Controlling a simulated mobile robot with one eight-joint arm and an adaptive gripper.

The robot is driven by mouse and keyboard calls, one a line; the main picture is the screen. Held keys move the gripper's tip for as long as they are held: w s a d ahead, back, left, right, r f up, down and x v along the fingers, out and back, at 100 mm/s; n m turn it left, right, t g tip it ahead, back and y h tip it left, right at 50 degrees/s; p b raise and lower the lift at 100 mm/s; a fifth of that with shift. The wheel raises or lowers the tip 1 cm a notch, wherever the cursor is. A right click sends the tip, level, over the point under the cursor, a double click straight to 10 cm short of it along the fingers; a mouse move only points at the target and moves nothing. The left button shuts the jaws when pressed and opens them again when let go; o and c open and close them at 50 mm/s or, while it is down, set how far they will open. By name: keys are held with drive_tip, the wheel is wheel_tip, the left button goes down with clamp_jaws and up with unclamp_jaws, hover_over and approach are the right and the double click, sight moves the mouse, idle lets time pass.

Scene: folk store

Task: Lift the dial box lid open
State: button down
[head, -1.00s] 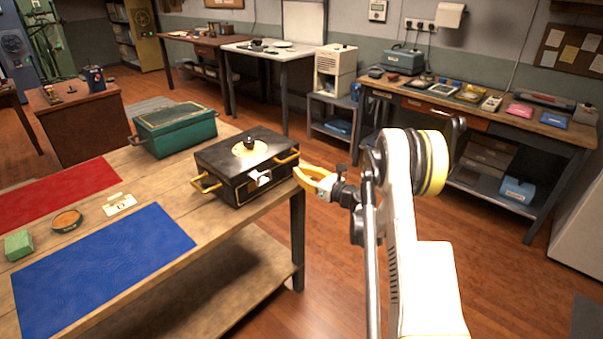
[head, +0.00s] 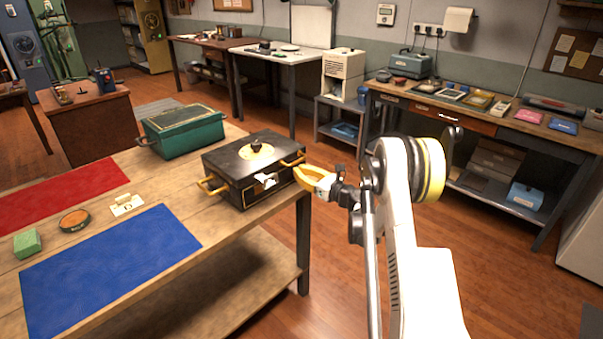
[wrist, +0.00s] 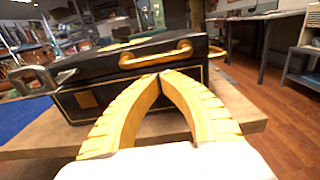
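The dial box (head: 232,170) is black with gold trim and stands on the wooden table. Its lid is down, with a round gold dial plate and dark knob (head: 257,150) on top. A gold handle (head: 213,187) is on its left side and another (head: 292,161) on its right. My gripper (head: 300,172) is at the box's right side, just below that handle. In the wrist view, my gripper's yellow fingertips (wrist: 163,74) meet below a gold handle (wrist: 156,54), in front of the box wall (wrist: 95,96). Nothing shows between them; contact with the box is unclear.
A green box (head: 182,136) stands behind the dial box. A blue mat (head: 110,270), red mat (head: 65,195), green block (head: 27,242), round tin (head: 74,220) and small card (head: 126,205) lie left on the table (head: 165,190). Open floor lies right of it.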

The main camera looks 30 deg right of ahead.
sight(290, 160)
drive_tip(key=shift+x, duration=1.65)
drive_tip(key=shift+s+d, duration=0.1)
drive_tip(key=shift+s, duration=0.25)
drive_tip(key=shift+r+p, duration=0.65)
drive_tip(key=shift+r, duration=0.75)
drive_tip(key=shift+r+p, duration=0.6)
drive_tip(key=shift+r, duration=0.6)
drive_tip(key=shift+w+r, duration=0.1)
drive_tip(key=shift+r, duration=0.05)
